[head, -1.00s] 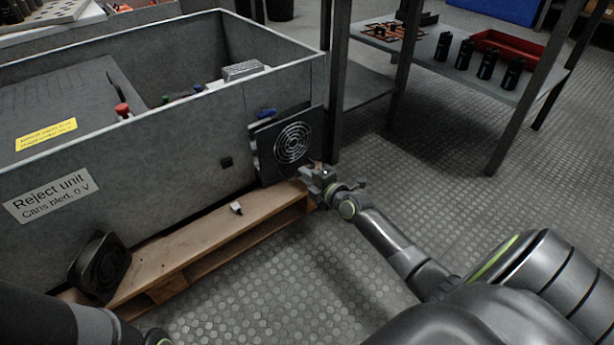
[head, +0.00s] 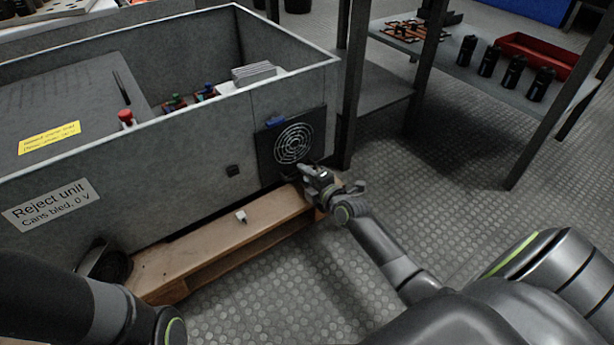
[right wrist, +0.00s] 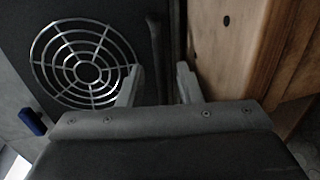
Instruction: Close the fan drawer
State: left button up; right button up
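The fan drawer (head: 291,143) has a dark square front with a round silver fan grille and a blue tab at its top. It sits at the right end of the grey cabinet's front and looks flush or nearly so. My right gripper (head: 307,172) is at the drawer's lower edge. In the right wrist view, its two fingers (right wrist: 160,85) stand apart, with a dark bar (right wrist: 156,50) beyond and between them, beside the grille (right wrist: 86,66). I cannot tell whether they touch it. My left arm shows at lower left; its gripper is out of view.
The grey cabinet (head: 140,165) stands on a wooden pallet (head: 200,245) with a small white piece (head: 240,217) on it. A loose black fan (head: 105,265) is partly behind my left arm. A shelf post (head: 352,90) rises right of the drawer. Floor is free in front.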

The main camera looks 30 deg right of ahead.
jog(key=shift+s+r, duration=0.1)
jog(key=shift+s, duration=0.5)
jog(key=p+v, duration=0.3)
jog(key=v, duration=1.3)
jog(key=shift+s+r, duration=0.1)
